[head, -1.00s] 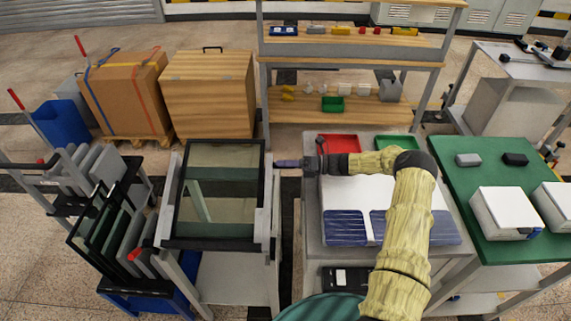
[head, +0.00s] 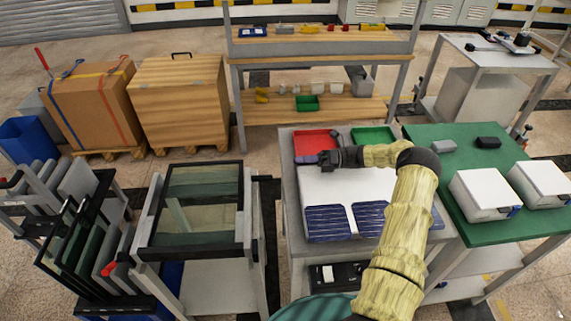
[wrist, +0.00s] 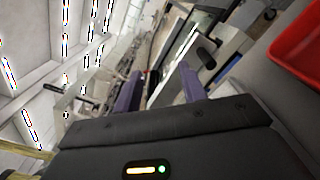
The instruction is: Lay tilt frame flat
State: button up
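The tilt frame (head: 242,205) is a black-edged glass panel on a grey stand at left centre in the head view. The stand's legs show through its glass. I cannot tell from here whether it lies fully flat or is slightly tilted. My gripper (head: 306,159) is to the right of the frame, above the back left of the grey worktable, apart from the frame. In the wrist view my gripper (wrist: 158,88) has its two purple fingers spread with nothing between them. A dark handle-like part (wrist: 206,52) shows beyond the right finger.
The worktable (head: 290,215) holds a red tray (head: 312,138), a green tray (head: 372,135) and a white sheet with blue cell panels (head: 328,222). A panel rack (head: 75,240) stands left of the frame. A green table (head: 425,180) is at right. A narrow floor gap separates frame stand and worktable.

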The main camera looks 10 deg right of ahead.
jog(key=d, duration=0.4)
jog(key=shift+s+d+b, duration=0.15)
jog(key=shift+s+b, duration=0.2)
jog(key=shift+b, duration=0.05)
jog(key=shift+a+r, duration=0.15)
jog(key=shift+a, duration=0.15)
jog(key=s+a+r+n+g+h+p, duration=0.2)
jog(key=s+a+r+n+g+h, duration=0.25)
jog(key=s+a+n+h, duration=0.65)
jog(key=s+r+n+t+h+p, duration=0.1)
jog(key=s+r+n+t+h, duration=0.1)
jog(key=s+r+n, duration=0.3)
jog(key=s+r+n+t+h+p, duration=0.2)
jog(key=s+r+n+h, duration=0.2)
jog(key=s+n, duration=0.7)
jog(key=r+n, duration=0.1)
jog(key=n, duration=0.1)
jog(key=shift+s+a+r+n+h, duration=0.25)
jog(key=shift+s+a+n+h, duration=0.05)
jog(key=shift+n+h, duration=0.1)
